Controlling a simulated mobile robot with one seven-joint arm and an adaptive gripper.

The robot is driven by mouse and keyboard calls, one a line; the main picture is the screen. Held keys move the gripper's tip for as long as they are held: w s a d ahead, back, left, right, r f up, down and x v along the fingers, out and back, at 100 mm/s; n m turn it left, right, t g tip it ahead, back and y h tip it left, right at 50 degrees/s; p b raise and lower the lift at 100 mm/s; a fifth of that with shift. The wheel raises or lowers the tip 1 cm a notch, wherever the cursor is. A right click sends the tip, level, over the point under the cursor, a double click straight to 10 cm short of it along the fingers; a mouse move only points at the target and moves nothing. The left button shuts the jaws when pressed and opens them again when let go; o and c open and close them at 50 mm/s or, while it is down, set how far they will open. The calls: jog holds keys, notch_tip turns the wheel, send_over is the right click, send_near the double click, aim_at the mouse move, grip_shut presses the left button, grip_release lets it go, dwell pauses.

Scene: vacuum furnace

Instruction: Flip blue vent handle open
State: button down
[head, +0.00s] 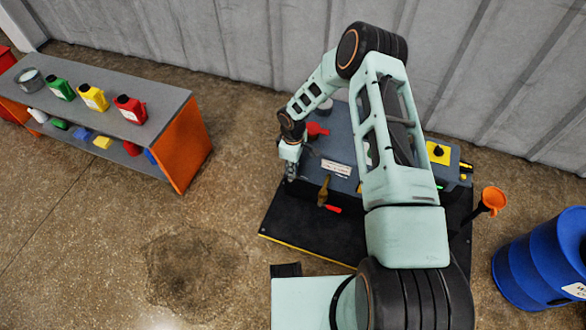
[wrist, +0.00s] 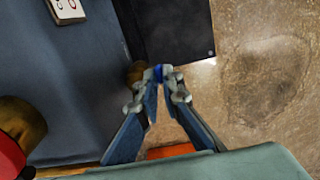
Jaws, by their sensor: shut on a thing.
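The blue vent handle (wrist: 158,72) shows in the wrist view as a small blue piece between my fingertips, at the side of the grey-blue furnace unit (wrist: 75,85). My gripper (wrist: 160,80) is shut on it, and the fingers hide most of it. A brass fitting (wrist: 135,72) is right beside the fingertips. In the head view my gripper (head: 291,173) is at the left side of the furnace unit (head: 343,150). The blue handle cannot be made out there, so its angle is unclear.
A brass valve (head: 323,190) and red handle (head: 333,209) are at the unit's front. A red part (head: 316,130) is on top. A shelf (head: 178,125) with bottles stands left; an orange funnel (head: 494,198) and blue barrel (head: 545,262) stand right. Floor between shelf and unit is clear.

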jog(key=shift+w+a+f+h+b, duration=0.2)
jog(key=shift+a+f+h+b, duration=0.15)
jog(key=shift+b, duration=0.5)
jog(key=shift+w+a+g+h+b, duration=0.15)
jog(key=shift+a+g+h+b, duration=0.15)
jog(key=shift+h+b, duration=0.45)
jog(key=shift+w+a+r+g+h+b, duration=0.1)
jog(key=shift+a+r+g+h+b, duration=0.2)
jog(key=shift+b, duration=0.5)
jog(key=c, duration=2.1)
grip_release()
jog(key=v, duration=1.2)
